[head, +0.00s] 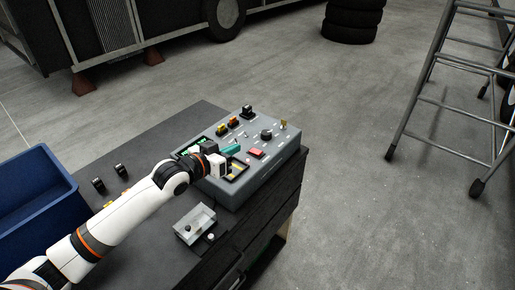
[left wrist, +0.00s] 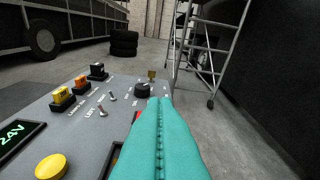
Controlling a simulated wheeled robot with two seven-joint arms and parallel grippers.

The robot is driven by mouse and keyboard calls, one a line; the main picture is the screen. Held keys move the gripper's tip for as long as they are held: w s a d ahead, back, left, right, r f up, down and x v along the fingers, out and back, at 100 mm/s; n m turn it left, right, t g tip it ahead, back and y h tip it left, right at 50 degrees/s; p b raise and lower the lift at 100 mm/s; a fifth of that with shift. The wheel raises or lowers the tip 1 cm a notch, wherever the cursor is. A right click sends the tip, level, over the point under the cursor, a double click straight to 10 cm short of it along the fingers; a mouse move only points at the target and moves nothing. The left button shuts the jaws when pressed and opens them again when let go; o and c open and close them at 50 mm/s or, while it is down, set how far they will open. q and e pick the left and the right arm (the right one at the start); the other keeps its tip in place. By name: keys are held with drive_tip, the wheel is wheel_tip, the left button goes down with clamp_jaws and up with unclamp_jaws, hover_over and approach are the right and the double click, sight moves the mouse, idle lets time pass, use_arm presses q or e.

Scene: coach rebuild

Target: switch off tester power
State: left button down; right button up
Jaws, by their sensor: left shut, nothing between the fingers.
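The grey tester box (head: 272,165) sits at the far right end of the dark bench. It also fills the lower left of the left wrist view (left wrist: 70,130). Its top has a red control (head: 256,153), a black knob (head: 266,135), small toggles and several coloured plugs. A green 24V display (left wrist: 18,137) is lit. My left gripper (head: 234,149) has teal fingers, shut and empty, over the panel beside the red control. In the left wrist view the fingers (left wrist: 158,103) hide most of the red control. I cannot tell whether they touch the panel. My right gripper is out of view.
A clear-lidded box (head: 194,225) stands on the bench in front of the tester. A blue bin (head: 35,190) is at the left, with small black plugs (head: 120,169) nearby. A ladder (head: 430,110) and stacked tyres (head: 352,20) stand on the floor beyond.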

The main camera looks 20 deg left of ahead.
use_arm(q)
drive_tip(key=p, duration=0.2)
hover_over(257, 158)
drive_tip(key=shift+w+a+f, duration=0.1)
drive_tip(key=shift+a+f, duration=0.05)
drive_tip(key=shift+f, duration=0.45)
drive_tip(key=shift+a+f, duration=0.1)
drive_tip(key=shift+f, duration=0.45)
wheel_tip(257, 158, down, 3)
drive_tip(key=shift+d+r, duration=0.15)
drive_tip(key=shift+f, duration=0.75)
drive_tip(key=shift+d, duration=0.1)
